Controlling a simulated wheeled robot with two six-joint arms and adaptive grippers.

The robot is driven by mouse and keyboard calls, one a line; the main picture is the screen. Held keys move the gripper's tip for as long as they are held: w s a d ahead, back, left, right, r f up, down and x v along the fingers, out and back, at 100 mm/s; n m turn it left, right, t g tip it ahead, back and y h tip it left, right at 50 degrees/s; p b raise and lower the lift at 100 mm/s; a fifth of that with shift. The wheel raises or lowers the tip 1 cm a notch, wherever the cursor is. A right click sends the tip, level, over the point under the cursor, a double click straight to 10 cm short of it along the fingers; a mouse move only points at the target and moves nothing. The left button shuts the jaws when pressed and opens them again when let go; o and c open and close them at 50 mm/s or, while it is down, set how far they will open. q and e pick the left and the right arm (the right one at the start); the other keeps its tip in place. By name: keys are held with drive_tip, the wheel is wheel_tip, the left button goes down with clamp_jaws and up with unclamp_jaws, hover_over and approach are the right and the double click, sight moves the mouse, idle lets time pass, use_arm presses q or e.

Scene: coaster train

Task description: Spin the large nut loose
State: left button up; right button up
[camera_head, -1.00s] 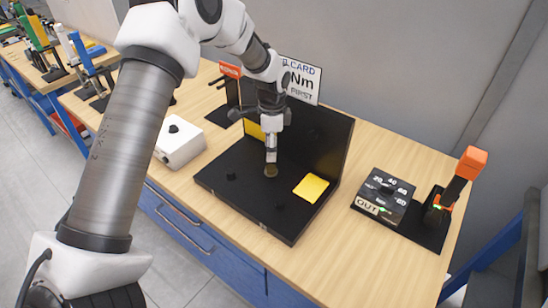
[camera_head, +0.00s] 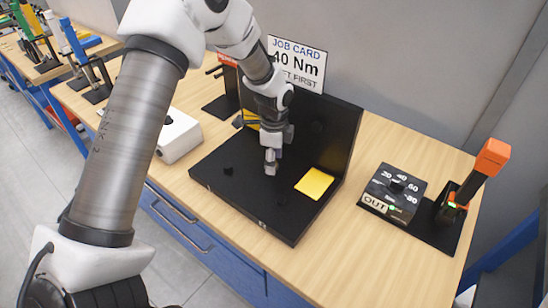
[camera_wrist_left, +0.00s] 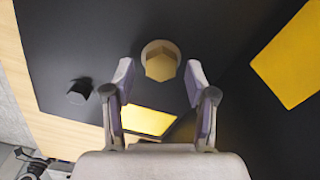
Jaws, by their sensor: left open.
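The large brass hex nut (camera_wrist_left: 160,62) sits on a round base on the black board in the left wrist view. In the head view it is hidden behind my gripper. My left gripper (camera_wrist_left: 160,80) is open, with one finger on each side of the nut's near edge; I cannot tell whether they touch it. In the head view the left gripper (camera_head: 271,166) points down over the middle of the black board (camera_head: 235,195). My right gripper is not in view.
A small black knob (camera_wrist_left: 79,91) stands left of the nut. A yellow pad (camera_head: 314,183) lies on the board's right side. The black back panel (camera_head: 335,130) rises behind. A dial box (camera_head: 393,190) and an orange-topped tool (camera_head: 490,160) stand right; a white box (camera_head: 178,138) stands left.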

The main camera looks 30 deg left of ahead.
use_arm(q)
drive_tip(key=shift+r, duration=0.1)
drive_tip(key=shift+c, duration=0.7)
clamp_jaws()
drive_tip(key=shift+n, duration=0.4)
